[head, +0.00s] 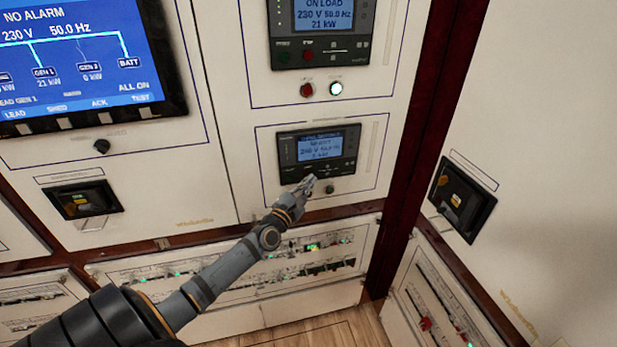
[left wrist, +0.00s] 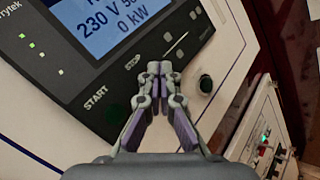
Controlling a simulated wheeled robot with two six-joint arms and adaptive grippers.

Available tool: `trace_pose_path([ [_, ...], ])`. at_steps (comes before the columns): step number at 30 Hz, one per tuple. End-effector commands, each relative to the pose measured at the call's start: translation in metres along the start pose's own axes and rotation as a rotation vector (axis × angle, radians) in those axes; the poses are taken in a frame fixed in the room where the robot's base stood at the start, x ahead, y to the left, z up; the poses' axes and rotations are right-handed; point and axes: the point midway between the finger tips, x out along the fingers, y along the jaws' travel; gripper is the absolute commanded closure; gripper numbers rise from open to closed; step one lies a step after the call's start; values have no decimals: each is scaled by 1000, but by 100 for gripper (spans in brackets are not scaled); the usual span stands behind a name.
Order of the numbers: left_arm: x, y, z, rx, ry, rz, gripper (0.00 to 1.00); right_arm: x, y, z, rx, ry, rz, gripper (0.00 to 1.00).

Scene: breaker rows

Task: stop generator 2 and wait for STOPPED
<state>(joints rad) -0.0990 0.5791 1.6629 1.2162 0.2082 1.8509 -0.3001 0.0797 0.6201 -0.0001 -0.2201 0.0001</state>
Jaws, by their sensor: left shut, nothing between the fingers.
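The lower generator controller (head: 318,150) is a dark module on the white panel. Its screen (head: 320,147) shows 230 V and 0 kW; the top status line is too blurred to read surely. The big display lists GEN 2 at 0 kW. In the left wrist view the controller screen (left wrist: 115,22) shows above START and STOP labels, with a dark green START button (left wrist: 117,112). My left gripper (head: 308,184) is shut and empty at the module's lower edge. In the left wrist view its fingertips (left wrist: 160,68) are beside the STOP label and hide the STOP button. Contact cannot be told.
The upper controller (head: 323,30) reads ON LOAD, 21 kW, with a red button and a lit green one below. The big alarm display (head: 80,60) reads NO ALARM. A black knob (left wrist: 206,85) sits right of the fingers. Breaker rows (head: 245,265) run below my arm.

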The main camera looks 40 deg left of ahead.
Motion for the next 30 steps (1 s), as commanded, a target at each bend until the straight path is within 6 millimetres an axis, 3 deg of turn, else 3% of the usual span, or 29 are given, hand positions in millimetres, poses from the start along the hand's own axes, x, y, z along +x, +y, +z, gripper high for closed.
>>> trace_pose_path([
  [30,6,4,-5,1,0,-1,100,6,0,1,0,0,0,60],
])
